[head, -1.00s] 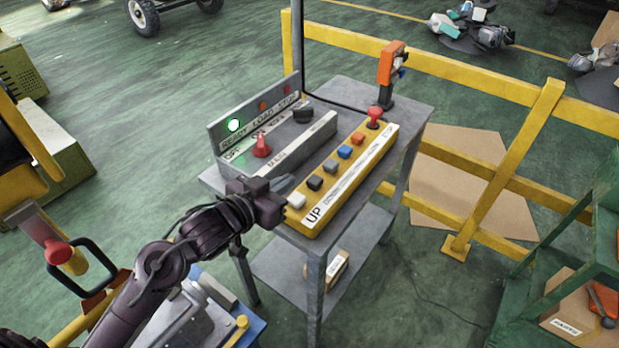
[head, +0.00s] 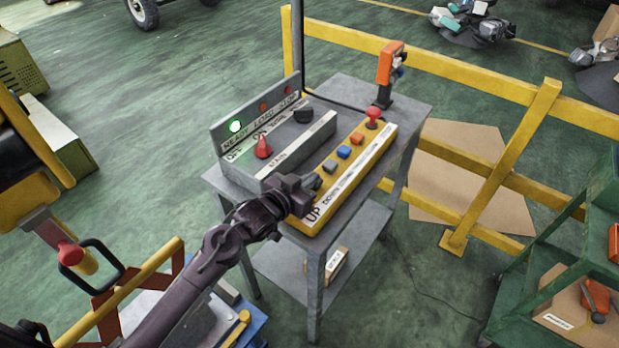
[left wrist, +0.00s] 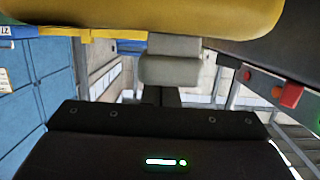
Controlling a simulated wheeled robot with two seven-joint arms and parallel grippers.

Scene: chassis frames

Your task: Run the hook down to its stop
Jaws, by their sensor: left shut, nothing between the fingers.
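A yellow control box (head: 352,177) with a row of coloured buttons lies along the front of a grey bench. Its label reads UP, then DOWN. My left gripper (head: 313,182) is shut and empty, with its tips over the near end of the box. It hides the white and black buttons there; I cannot tell if it touches one. The grey (head: 330,166), blue (head: 343,152) and orange (head: 357,138) buttons and the red knob (head: 374,116) are uncovered. In the left wrist view, the shut fingers (left wrist: 170,68) are just below the yellow box (left wrist: 150,15). I see no hook.
Behind the box is a grey panel with a red switch (head: 263,148), a black knob (head: 303,115) and a lit green READY lamp (head: 235,126). An orange device (head: 390,62) stands at the bench's far end. A yellow railing (head: 455,80) runs behind the bench.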

